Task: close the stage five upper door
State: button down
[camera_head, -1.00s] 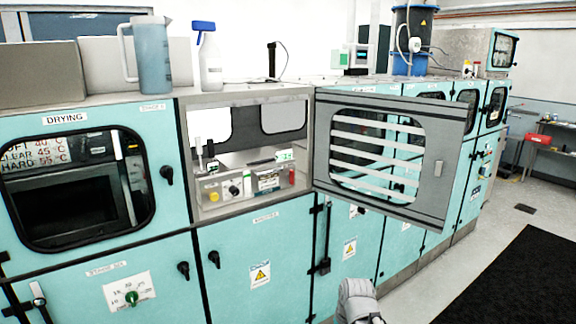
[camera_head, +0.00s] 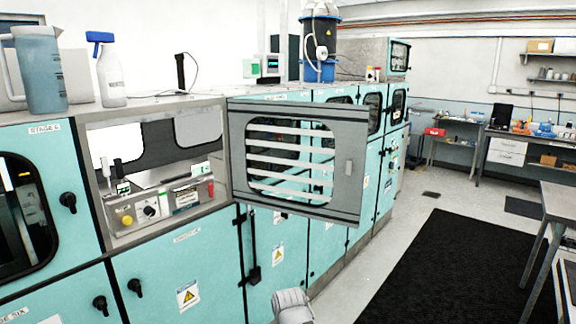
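The upper door (camera_head: 237,160) stands swung wide open, hinged at the right side of its opening. It is grey-framed with a slatted window and a small handle (camera_head: 348,167) near its free right edge. The open compartment (camera_head: 150,212) to its left shows a control panel with a yellow button and a dark knob. A pale grey rounded part of my arm (camera_head: 292,306) shows at the bottom edge, below the door and apart from it. My gripper's fingers cannot be made out.
Teal cabinets run back to the right. A blue jug (camera_head: 42,75) and a spray bottle (camera_head: 110,75) stand on top at left. A black floor mat (camera_head: 450,270) lies on clear floor at right. A metal table (camera_head: 558,200) stands at the right edge.

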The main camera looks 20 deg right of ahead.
aim_at(348, 124)
jog(key=z, duration=1.6)
jog(key=i, duration=3.3)
